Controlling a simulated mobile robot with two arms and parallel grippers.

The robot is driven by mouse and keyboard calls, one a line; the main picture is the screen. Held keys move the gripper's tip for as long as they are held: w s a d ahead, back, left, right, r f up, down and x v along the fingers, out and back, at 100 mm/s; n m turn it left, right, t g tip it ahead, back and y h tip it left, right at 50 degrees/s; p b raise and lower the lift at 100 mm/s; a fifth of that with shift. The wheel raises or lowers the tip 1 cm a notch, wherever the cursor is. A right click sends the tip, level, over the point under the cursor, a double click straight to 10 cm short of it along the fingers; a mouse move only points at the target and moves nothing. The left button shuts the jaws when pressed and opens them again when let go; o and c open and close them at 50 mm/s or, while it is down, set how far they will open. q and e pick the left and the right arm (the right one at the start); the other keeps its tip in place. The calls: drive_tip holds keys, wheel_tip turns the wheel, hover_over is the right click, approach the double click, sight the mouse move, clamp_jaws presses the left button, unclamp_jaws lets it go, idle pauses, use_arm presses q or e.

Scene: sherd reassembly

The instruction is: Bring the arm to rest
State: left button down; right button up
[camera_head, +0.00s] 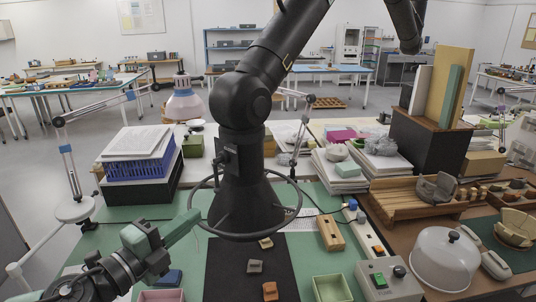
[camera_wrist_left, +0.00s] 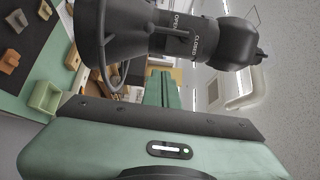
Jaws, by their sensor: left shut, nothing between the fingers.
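My left gripper (camera_head: 197,216) shows at the lower left of the head view, over the green mat (camera_head: 110,236). Its teal fingers are shut and empty, pointing up and to the right, left of the black hood. They also show in the left wrist view (camera_wrist_left: 163,86). On the black pad (camera_head: 225,270) lie a grey-brown sherd (camera_head: 255,267), an orange sherd (camera_head: 270,290) and a tan sherd (camera_head: 266,243), apart from the gripper. My right gripper is out of view.
A black extraction hood (camera_head: 240,212) with a ring hangs over the table middle, close to the left fingers. A blue crate (camera_head: 138,169) stands behind. A pink tray (camera_head: 160,296), green tray (camera_head: 332,289), control box (camera_head: 388,281) and white dome (camera_head: 440,258) line the front.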

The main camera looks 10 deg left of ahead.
use_arm(q)
drive_tip(key=s+a+f+n+g+y, duration=0.25)
drive_tip(key=f+n+y, duration=0.25)
drive_tip(key=f+n, duration=0.35)
drive_tip(key=s+a+f+n+g+y, duration=0.1)
drive_tip(key=s+a+f+n+y, duration=0.2)
drive_tip(key=f+n, duration=0.5)
drive_tip(key=s+d+f+n+g, duration=0.2)
drive_tip(key=s+d+f+g, duration=0.1)
drive_tip(key=s+f, duration=0.25)
drive_tip(key=s+d+f+n+g+h, duration=0.1)
drive_tip(key=s+d+f+g, duration=0.2)
drive_tip(key=s+f, duration=0.3)
drive_tip(key=s+d+f+n+g, duration=0.2)
drive_tip(key=s+d+f+g, duration=0.15)
drive_tip(key=s, duration=0.35)
wheel_tip(320, 180, down, 26)
drive_tip(key=s+g, duration=0.1)
drive_tip(key=s, duration=0.1)
drive_tip(key=s+a+f, duration=0.2)
drive_tip(key=s+f, duration=0.6)
drive_tip(key=s+a+f+m+g, duration=0.1)
drive_tip(key=s+a+f, duration=0.1)
drive_tip(key=s+f, duration=0.6)
drive_tip(key=shift+s+f+g, duration=0.2)
drive_tip(key=shift+s+g, duration=0.1)
